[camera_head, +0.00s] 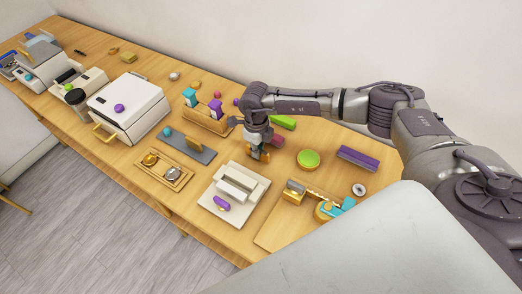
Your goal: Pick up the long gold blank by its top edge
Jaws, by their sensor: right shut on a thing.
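My right gripper (258,153) comes in from the right and points down over the middle of the table. It is shut on a small gold piece (265,156), which I take to be the long gold blank. Only a sliver of it shows at the fingertips; the fingers hide the rest. I cannot tell whether it touches the table. My left gripper is not in view.
A grey board (200,153) and a rack with teal and purple tools (187,97) are to the left.

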